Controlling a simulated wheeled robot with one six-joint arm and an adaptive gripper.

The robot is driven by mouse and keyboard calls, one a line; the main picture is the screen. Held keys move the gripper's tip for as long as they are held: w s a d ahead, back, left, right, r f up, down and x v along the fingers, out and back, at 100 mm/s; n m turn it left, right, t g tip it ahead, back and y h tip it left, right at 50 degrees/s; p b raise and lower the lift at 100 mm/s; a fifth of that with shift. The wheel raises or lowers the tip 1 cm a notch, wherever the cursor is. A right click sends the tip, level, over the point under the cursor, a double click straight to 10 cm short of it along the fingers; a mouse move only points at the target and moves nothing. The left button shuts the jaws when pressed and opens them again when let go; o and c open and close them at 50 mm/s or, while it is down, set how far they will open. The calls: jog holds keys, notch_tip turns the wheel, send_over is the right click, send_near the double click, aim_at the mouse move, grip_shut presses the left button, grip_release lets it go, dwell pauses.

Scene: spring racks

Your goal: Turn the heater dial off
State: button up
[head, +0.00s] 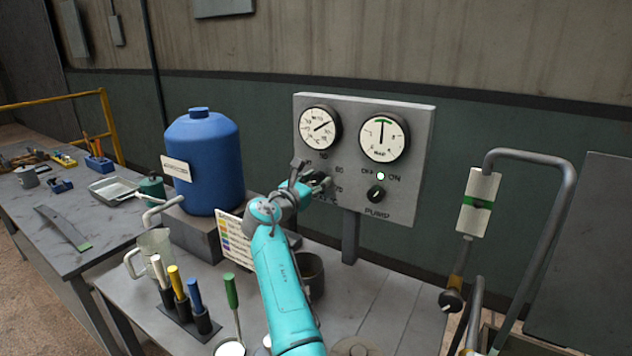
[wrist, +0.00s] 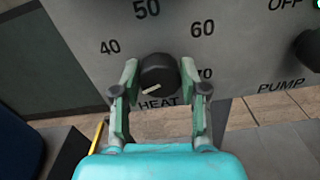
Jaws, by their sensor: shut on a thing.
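The heater dial (wrist: 158,68) is a round black knob with a pale pointer mark, on the grey panel (head: 409,200) above the word HEAT. In the wrist view the numbers 40, 50, 60 and 70 surround it. The pale mark lies at its lower side, slanting toward the lower left. My gripper (wrist: 159,76) is shut on the dial, one finger on its left and one on its right. In the head view my gripper (head: 310,182) is at the panel's lower left and largely hides the dial.
The black pump knob (head: 376,194) is right of the dial, below a lit lamp (head: 380,176). Two gauges (head: 320,128) (head: 383,137) sit above. A blue tank (head: 204,160) stands left, a dark cup (head: 311,275) below my arm. Bent pipes (head: 545,230) rise at right.

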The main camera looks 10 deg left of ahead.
jog(key=shift+a+n, duration=0.1)
jog(key=shift+n, duration=0.7)
jog(key=shift+f, duration=0.1)
jog(key=o, duration=1.1)
jog(key=shift+o, duration=0.2)
jog(key=v, duration=1.2)
